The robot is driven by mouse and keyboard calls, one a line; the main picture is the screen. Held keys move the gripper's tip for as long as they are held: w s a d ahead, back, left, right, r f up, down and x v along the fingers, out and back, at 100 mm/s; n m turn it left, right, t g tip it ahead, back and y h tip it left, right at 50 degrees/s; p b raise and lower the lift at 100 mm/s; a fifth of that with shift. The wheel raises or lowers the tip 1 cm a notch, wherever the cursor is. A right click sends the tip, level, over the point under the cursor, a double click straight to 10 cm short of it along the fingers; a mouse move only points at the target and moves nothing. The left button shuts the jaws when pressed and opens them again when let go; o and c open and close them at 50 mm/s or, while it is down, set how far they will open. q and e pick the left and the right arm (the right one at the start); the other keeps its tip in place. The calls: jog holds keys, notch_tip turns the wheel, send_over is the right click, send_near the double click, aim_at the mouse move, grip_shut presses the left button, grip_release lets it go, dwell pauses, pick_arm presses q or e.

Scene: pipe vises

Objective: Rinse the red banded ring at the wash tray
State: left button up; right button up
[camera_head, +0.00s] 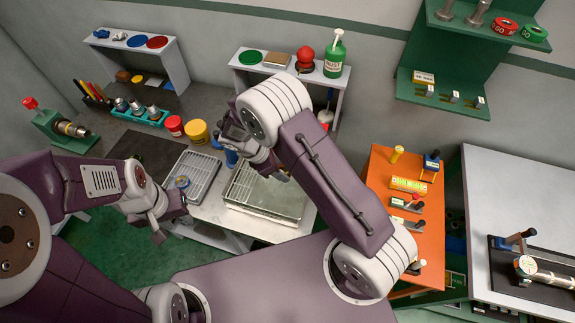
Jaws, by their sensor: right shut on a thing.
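The wash tray (236,197) is a shallow, light metal tray on the bench in the middle. My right gripper (268,166) is over its back part, pointing down. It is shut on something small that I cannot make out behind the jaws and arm. I cannot pick out the red banded ring clearly in this view. My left gripper (168,208) hangs at the front edge of the bench, in front of a grey ribbed tray (203,172). Whether its jaws are open or shut is unclear.
A small ring-like part (182,182) lies in the ribbed tray. Red (174,125) and yellow (196,131) containers stand behind it. A white shelf (343,84) carries a green bottle (335,55). An orange table (380,185) with small vises is to the right.

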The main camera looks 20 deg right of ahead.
jog(key=shift+a, duration=0.25)
jog(key=shift+w+a+f+b, duration=0.1)
jog(key=shift+f+b, duration=0.25)
jog(key=shift+f, duration=0.05)
notch_tip(320, 180, down, 12)
jog(key=b, duration=1)
jog(key=shift+r, duration=0.1)
jog(key=shift+r, duration=0.15)
dwell(2.0)
notch_tip(320, 180, up, 12)
jog(key=p, duration=1)
jog(key=shift+f, duration=0.3)
dwell(1.5)
